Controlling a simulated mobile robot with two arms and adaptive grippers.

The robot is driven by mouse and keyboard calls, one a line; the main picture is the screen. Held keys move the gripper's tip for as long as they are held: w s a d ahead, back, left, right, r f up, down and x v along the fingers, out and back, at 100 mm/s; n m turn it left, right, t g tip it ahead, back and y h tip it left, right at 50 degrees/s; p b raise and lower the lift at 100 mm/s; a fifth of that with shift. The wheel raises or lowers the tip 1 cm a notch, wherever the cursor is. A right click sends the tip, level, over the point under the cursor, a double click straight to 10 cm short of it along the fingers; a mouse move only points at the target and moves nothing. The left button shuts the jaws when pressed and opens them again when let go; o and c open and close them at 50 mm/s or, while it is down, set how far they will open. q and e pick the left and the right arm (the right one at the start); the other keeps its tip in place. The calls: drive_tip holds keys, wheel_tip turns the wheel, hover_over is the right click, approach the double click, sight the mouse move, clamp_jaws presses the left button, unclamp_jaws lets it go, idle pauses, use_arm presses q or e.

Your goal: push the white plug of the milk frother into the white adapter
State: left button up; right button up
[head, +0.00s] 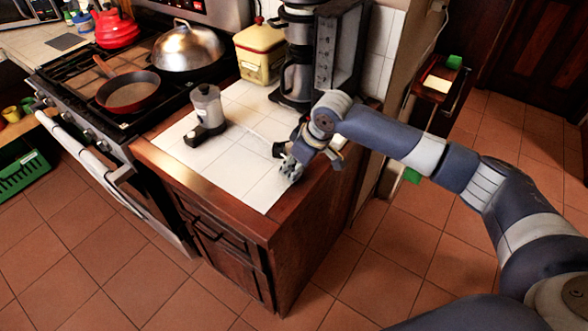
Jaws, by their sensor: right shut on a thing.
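The white plug itself is hidden by the fingers or too small to make out. I cannot make out the white adapter against the white tiles. My left gripper is not in view.
A dark coffee machine (297,55) and a yellow tin (260,52) stand behind the gripper. A stove with a red pan (129,91), a domed lid (188,47) and a red kettle (115,28) is left. The front tiles are clear up to the wooden edge (215,200).

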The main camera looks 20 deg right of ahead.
drive_tip(key=shift+r, duration=0.65)
wheel_tip(320, 180, up, 2)
drive_tip(key=shift+s+r+b, duration=0.1)
drive_tip(key=shift+r+b, duration=0.05)
drive_tip(key=shift+b, duration=0.4)
drive_tip(key=s+a+r+b, duration=0.1)
drive_tip(key=s+a+b, duration=0.1)
drive_tip(key=s, duration=1.3)
drive_tip(key=shift+s+r, duration=0.2)
drive_tip(key=shift+s, duration=0.15)
drive_tip(key=w+d+r+m+t+h, duration=0.1)
drive_tip(key=w+d+r+m+h, duration=0.1)
drive_tip(key=d+r+m, duration=0.2)
drive_tip(key=m, duration=0.3)
drive_tip(key=shift+w+r+m+h, duration=0.15)
drive_tip(key=shift+r+m+h, duration=0.15)
drive_tip(key=shift+h, duration=0.1)
